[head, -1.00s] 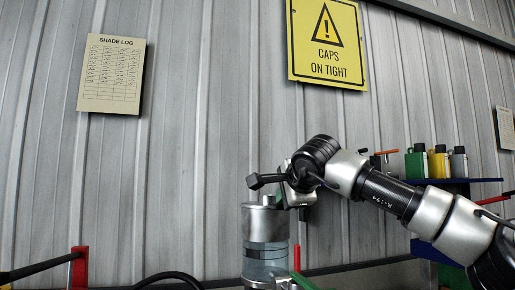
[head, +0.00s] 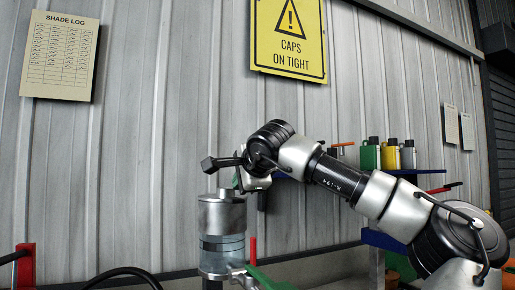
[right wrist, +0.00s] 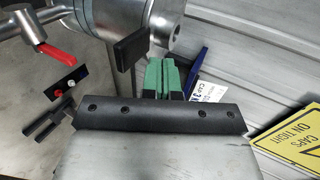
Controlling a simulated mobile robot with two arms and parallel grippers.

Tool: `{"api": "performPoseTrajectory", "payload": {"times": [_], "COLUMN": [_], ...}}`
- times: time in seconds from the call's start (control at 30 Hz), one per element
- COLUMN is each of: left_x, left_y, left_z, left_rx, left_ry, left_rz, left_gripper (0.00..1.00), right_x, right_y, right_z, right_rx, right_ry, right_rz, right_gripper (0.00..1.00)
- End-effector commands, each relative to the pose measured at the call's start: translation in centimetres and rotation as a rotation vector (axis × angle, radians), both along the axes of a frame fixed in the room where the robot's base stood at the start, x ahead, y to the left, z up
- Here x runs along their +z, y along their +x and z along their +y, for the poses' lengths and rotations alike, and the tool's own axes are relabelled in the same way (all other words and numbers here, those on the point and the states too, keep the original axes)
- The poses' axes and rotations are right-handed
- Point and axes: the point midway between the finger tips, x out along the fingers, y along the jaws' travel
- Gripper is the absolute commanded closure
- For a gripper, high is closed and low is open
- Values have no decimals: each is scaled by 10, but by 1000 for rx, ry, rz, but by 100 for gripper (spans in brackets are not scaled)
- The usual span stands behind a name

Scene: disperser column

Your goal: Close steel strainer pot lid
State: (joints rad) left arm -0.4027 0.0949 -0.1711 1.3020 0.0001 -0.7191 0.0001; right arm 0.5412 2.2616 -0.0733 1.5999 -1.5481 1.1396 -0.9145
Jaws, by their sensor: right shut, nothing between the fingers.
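The steel strainer pot (head: 222,222) stands upright in the lower middle of the head view, a grey metal cylinder with a band around it. My right gripper (head: 240,180) is just above and to the right of its top. The right wrist view shows the gripper's green fingers (right wrist: 162,78) pressed together and empty. There the steel pot (right wrist: 100,20) lies across the top left, with a black block (right wrist: 130,48) beside the fingers. I cannot tell how far the lid is open. My left gripper is not in view.
A blue shelf (head: 432,172) at the right holds several bottles, including a green one (head: 370,155). A red post (head: 25,265) stands at the lower left. The wrist view shows a red lever (right wrist: 55,52) by the pot. A corrugated wall is behind.

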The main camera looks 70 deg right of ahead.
Motion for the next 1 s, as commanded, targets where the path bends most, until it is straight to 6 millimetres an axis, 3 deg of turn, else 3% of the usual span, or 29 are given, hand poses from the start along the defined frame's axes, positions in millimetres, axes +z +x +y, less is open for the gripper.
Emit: {"api": "performPoseTrajectory", "payload": {"times": [0.3, 0.7, 1.0], "left_x": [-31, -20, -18], "left_y": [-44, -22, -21], "left_z": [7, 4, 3], "left_rx": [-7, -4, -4], "left_ry": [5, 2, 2], "left_rz": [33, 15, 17], "left_gripper": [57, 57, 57], "right_x": [23, 48, 55], "right_y": [0, -59, -72], "right_z": [0, 49, 60], "right_rx": [2, 0, 1], "right_ry": [-3, -5, -4], "right_rz": [-5, -7, -6], "right_gripper": [100, 100, 100]}}
